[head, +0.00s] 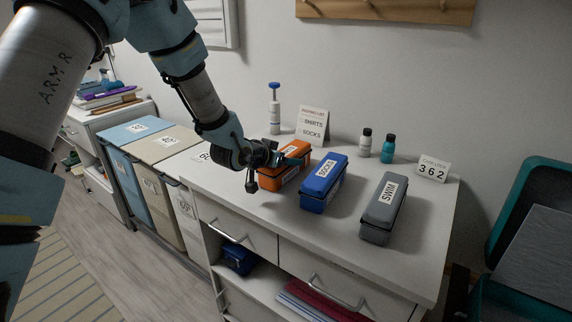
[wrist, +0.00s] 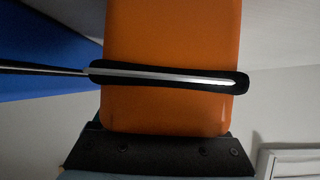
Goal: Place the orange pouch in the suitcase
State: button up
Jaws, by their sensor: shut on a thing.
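The orange pouch (head: 284,177) is at the left end of the row of pouches on the white dresser top. The teal suitcase (head: 528,190) stands open at the right edge, partly cut off, with a grey panel inside.
A blue SOCKS pouch (head: 323,185) stands close to the right of the orange one, and a grey SWIM pouch (head: 383,210) further right. Lidded bins stand left.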

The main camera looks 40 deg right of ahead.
aim_at(286, 152)
grip_shut()
notch_tip(286, 152, up, 10)
jog(key=shift+r+b, duration=0.1)
jog(key=shift+b, duration=0.75)
jog(key=w+a+f+n+t+y, duration=0.1)
jog(key=w+a+f+n+t, duration=0.2)
jog(key=w+a, duration=0.6)
jog(key=w+a+f+n+t+y, duration=0.2)
jog(key=w+a+f, duration=0.1)
jog(key=w+a, duration=0.55)
jog(key=w+a+f+n+t+y, duration=0.2)
jog(key=w+a+n+y, duration=0.15)
jog(key=a, duration=0.95)
jog(key=w+a+f+n+t+y, duration=0.2)
jog(key=w+a+n, duration=0.25)
jog(key=a, duration=0.95)
jog(key=a+n+y, duration=0.2)
jog(key=a+y, duration=0.1)
jog(key=a, duration=1)
jog(key=s+f, duration=0.3)
jog(key=f, duration=0.4)
jog(key=s+f, duration=0.4)
jog(key=f, duration=0.3)
jog(key=v, duration=0.5)
jog(key=shift+s+f, duration=0.25)
jog(key=shift+f, duration=0.1)
jog(key=shift+s, duration=0.1)
